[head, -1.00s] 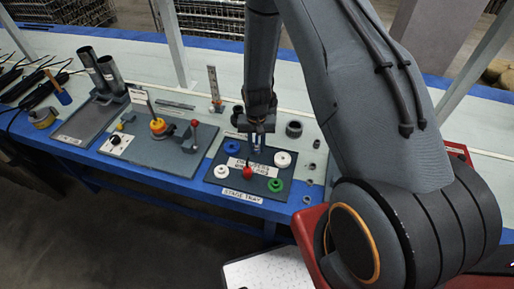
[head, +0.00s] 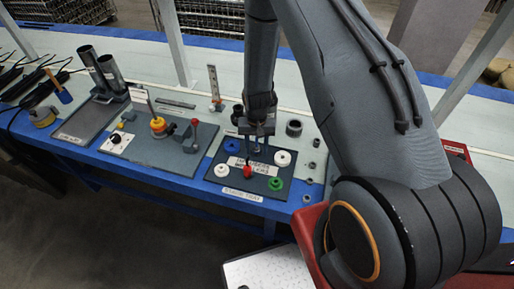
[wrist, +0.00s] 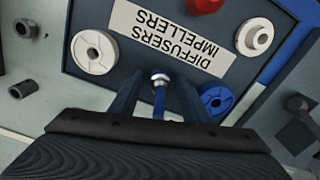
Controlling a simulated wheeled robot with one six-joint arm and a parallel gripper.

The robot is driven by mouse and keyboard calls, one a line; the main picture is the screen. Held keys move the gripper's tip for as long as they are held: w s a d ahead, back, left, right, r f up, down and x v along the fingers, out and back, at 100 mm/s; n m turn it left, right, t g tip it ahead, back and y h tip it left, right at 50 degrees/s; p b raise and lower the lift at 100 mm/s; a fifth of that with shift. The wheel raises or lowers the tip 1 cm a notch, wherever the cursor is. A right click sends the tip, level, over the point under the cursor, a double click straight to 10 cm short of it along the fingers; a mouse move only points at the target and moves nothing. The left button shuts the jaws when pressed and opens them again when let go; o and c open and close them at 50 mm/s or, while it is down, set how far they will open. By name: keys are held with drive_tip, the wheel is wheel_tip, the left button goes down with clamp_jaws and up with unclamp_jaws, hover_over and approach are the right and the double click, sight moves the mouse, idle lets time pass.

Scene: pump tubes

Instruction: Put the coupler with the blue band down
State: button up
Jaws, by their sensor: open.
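My gripper (head: 257,148) is open above the back part of the dark stage tray (head: 213,181). In the wrist view my gripper (wrist: 158,100) has its two fingers apart. Between them stands a small slim piece with a silvery round top and a blue part below, apparently the coupler with the blue band (wrist: 160,79). Gaps show on both sides of it. In the head view the coupler is too small and too hidden by the fingers to make out clearly. Its lower end is hidden, so I cannot tell exactly what it rests on.
Around the gripper on the tray are a white ring (wrist: 94,52), another white part (wrist: 255,37), a blue wheel (wrist: 216,100) and a red knob (head: 248,171). A green ring (head: 275,184) lies front right. A fixture board (head: 170,155) lies left.

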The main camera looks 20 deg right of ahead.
sight(257, 148)
wheel_tip(257, 148, up, 11)
drive_tip(key=b, duration=0.3)
drive_tip(key=s+r+n+t, duration=0.1)
drive_tip(key=s+r+n, duration=0.2)
drive_tip(key=s+r, duration=1.4)
drive_tip(key=shift+s+r+n, duration=0.25)
drive_tip(key=shift+r+n, duration=0.15)
drive_tip(key=shift+r, duration=0.25)
